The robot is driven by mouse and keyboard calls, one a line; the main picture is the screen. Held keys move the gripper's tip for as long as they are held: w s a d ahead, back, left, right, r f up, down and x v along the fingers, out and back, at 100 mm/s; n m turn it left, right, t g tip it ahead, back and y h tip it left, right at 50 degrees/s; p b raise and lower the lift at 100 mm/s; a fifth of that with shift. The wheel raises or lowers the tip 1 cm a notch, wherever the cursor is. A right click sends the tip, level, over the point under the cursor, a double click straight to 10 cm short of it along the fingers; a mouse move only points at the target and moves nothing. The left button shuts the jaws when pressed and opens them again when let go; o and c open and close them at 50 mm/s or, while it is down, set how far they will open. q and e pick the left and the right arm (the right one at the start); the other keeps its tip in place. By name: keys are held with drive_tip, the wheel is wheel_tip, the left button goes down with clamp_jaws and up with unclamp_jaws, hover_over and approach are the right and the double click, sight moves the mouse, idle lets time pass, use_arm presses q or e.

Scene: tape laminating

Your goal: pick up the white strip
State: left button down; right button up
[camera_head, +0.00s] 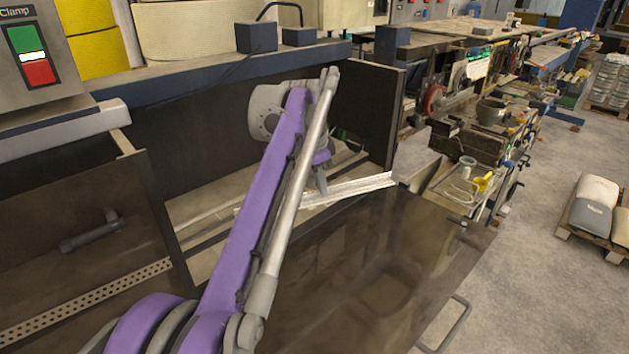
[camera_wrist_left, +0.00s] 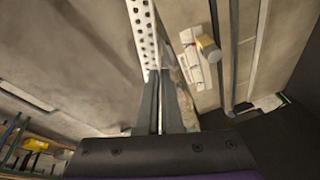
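The white strip (camera_head: 350,189) is long, narrow and light. In the head view it slants across the front edge of the open compartment, its right end over the dark lowered panel. In the left wrist view it shows as a perforated strip (camera_wrist_left: 144,38) running up from between the fingertips. My left gripper (camera_head: 321,184) is at the strip, partly hidden by my purple arm. In the wrist view its two fingers (camera_wrist_left: 160,85) are close together with the strip's edge between them. My arm hides part of the strip in the head view. My right gripper is not in view.
The dark lowered panel (camera_head: 390,270) is bare. A dark side wall (camera_head: 368,115) stands right of the compartment, and a door with a handle (camera_head: 95,230) is at left. A cluttered workbench (camera_head: 470,145) is at right.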

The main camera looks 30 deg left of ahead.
use_arm(q)
drive_tip(key=s+d, duration=0.2)
drive_tip(key=d, duration=0.7)
drive_tip(key=shift+s+r, duration=0.3)
drive_tip(key=shift+r, duration=0.1)
drive_tip(key=shift+f, duration=0.1)
